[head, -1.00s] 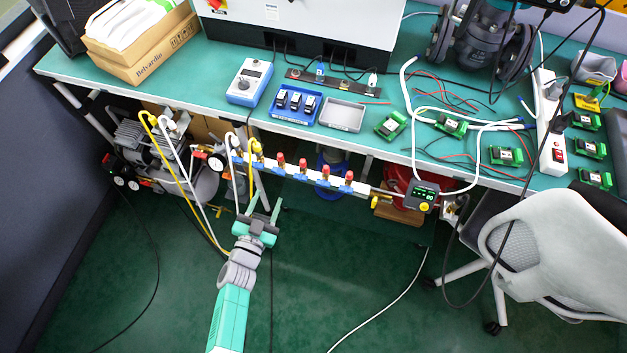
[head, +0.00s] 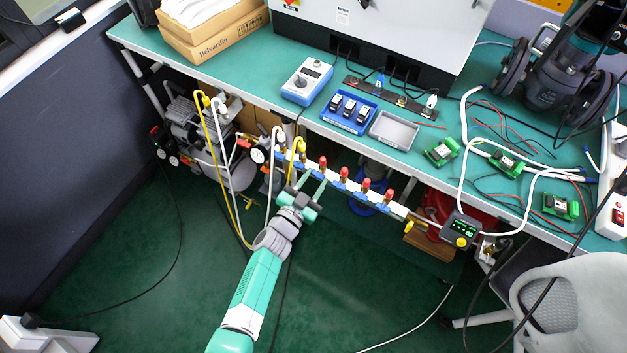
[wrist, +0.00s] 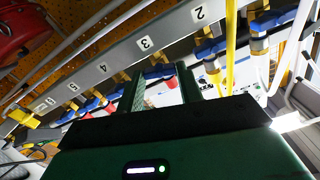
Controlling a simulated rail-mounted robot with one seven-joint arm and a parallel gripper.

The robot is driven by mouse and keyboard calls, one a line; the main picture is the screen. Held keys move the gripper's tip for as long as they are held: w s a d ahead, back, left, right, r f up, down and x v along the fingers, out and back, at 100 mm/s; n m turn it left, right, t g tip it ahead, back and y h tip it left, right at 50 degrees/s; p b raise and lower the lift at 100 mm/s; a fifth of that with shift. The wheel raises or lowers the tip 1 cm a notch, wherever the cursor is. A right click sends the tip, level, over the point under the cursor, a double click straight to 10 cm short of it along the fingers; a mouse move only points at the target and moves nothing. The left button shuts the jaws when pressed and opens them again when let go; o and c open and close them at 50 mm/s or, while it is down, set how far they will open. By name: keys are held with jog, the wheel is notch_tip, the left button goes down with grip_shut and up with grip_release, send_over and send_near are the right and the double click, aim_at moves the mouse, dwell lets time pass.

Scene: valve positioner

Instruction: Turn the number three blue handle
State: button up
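A pale manifold bar runs under the bench edge in the head view (head: 400,211). In the wrist view the bar (wrist: 122,56) carries printed numbers, including 2, 3 and 4. The number three blue handle (wrist: 160,72) sits beside the printed 3, with a red cap near it. In the head view this blue handle (head: 318,175) is small, below the first red cap. My gripper (head: 309,180) is open, its fingers pointing at the bar. In the wrist view the handle appears between the fingertips of my gripper (wrist: 160,80). I cannot tell whether they touch it.
Yellow and white hoses (head: 213,130) hang left of my gripper, close to the bar's left end. More blue handles with red caps (head: 366,184) line the bar to the right. The green bench (head: 265,95) overhangs behind. The floor in front is mostly clear.

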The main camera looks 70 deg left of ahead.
jog(key=shift+m, duration=0.3)
jog(key=shift+f+m+b, duration=0.1)
jog(key=shift+m+b, duration=2.85)
jog(key=shift+m, duration=4.05)
jog(key=o, duration=0.7)
jog(key=shift+m, duration=0.3)
